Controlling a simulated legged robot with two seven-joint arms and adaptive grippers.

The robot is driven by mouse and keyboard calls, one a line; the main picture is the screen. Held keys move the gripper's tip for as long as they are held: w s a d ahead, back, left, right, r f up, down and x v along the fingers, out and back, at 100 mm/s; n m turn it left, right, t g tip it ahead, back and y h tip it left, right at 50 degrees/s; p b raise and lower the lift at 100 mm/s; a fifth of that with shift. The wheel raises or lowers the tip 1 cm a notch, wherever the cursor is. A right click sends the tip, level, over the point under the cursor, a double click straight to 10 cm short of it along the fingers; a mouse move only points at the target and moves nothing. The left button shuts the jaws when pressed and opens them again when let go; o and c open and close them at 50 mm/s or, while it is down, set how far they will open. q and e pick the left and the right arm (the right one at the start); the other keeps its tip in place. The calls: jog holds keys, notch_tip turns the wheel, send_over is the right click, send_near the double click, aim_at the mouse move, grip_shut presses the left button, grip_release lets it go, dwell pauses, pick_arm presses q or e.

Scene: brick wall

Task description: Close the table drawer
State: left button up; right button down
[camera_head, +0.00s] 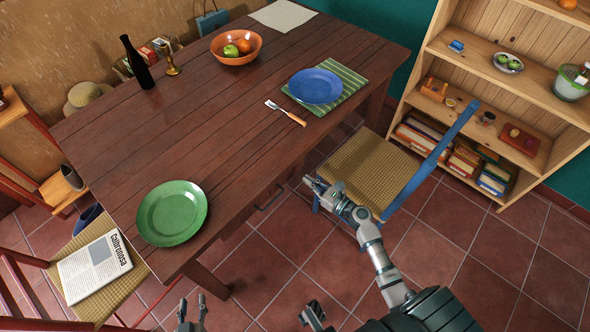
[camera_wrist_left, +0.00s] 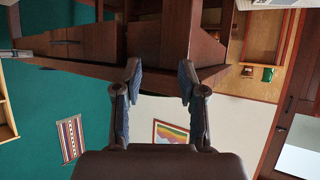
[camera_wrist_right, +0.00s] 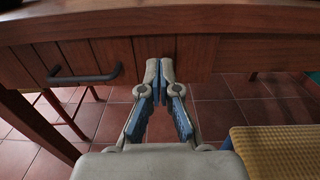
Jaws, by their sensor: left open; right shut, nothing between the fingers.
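The wooden table (camera_head: 235,120) has a drawer front (camera_wrist_right: 110,62) with a dark bar handle (camera_wrist_right: 85,76) under its top edge. In the head view the handle (camera_head: 270,200) shows just beyond the table edge. I see no open drawer interior, and cannot tell how far the drawer stands out. My right gripper (camera_head: 309,182) is shut and empty. In the right wrist view its fingertips (camera_wrist_right: 158,66) are before the drawer front, right of the handle; contact is unclear. My left gripper (camera_head: 250,306) is open and empty near the bottom, its fingers (camera_wrist_left: 160,78) spread, away from the handle.
A blue chair (camera_head: 365,170) with a woven seat stands right beside my right gripper. The tabletop holds a green plate (camera_head: 172,213), a blue plate (camera_head: 315,86), a fork (camera_head: 286,113), a fruit bowl (camera_head: 236,46) and a bottle (camera_head: 137,63). A shelf (camera_head: 550,110) stands at right.

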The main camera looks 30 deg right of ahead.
jog(key=x, duration=0.7)
jog(key=shift+a+b, duration=0.1)
jog(key=shift+b, duration=0.3)
jog(key=shift+x, duration=1.25)
jog(key=shift+w+d, duration=0.2)
jog(key=shift+d, duration=0.1)
jog(key=shift+s+d+r, duration=0.1)
jog(key=shift+d+r, duration=0.05)
jog(key=shift+d, duration=0.1)
pick_arm(q)
jog(key=d+r+t, duration=0.1)
jog(key=w+r+t, duration=0.1)
jog(key=r, duration=0.1)
jog(key=shift+w+d+h, duration=0.1)
jog(key=shift+d+h, duration=0.3)
